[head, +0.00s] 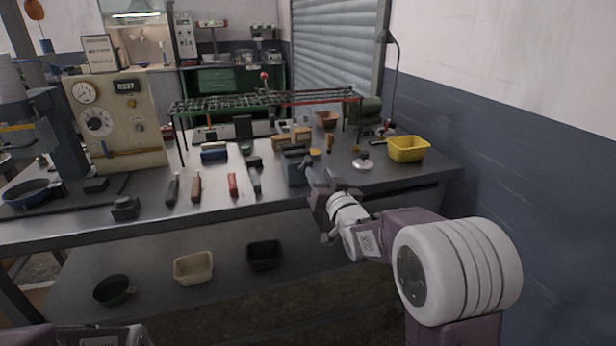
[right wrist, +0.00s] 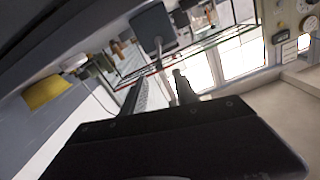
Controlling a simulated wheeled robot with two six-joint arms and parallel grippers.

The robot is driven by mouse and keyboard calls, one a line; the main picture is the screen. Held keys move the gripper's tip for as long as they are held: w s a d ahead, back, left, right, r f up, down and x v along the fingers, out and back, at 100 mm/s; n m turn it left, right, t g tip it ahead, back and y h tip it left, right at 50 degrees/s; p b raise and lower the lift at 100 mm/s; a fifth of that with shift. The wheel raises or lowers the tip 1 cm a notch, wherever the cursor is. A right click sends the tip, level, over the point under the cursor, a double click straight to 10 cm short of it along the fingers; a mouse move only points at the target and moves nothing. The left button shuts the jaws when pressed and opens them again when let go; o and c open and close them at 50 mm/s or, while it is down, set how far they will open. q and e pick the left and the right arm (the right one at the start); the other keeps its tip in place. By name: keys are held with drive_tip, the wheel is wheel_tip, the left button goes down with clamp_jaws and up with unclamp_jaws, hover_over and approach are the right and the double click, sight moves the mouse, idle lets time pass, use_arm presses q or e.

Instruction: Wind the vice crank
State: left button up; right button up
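A blue-grey block that looks like the vice (head: 293,167) stands at the table's front edge, right of the middle in the head view. Its crank cannot be made out clearly there. My right gripper (head: 319,176) is just right of the vice and in front of it, with its fingers apart. Only part of my left arm shows at the bottom left.
The metal workbench (head: 70,222) carries several hand tools left of the vice, including a red-handled one (head: 233,185). A yellow bin (head: 408,149) stands at the right end. A wire rack (head: 230,103) spans the back. Small bins, one cream (head: 193,268), sit below.

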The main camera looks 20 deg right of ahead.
sight(312, 165)
drive_tip(key=w, duration=0.9)
drive_tip(key=shift+w+a+f, duration=0.1)
drive_tip(key=shift+a+f, duration=0.05)
clamp_jaws()
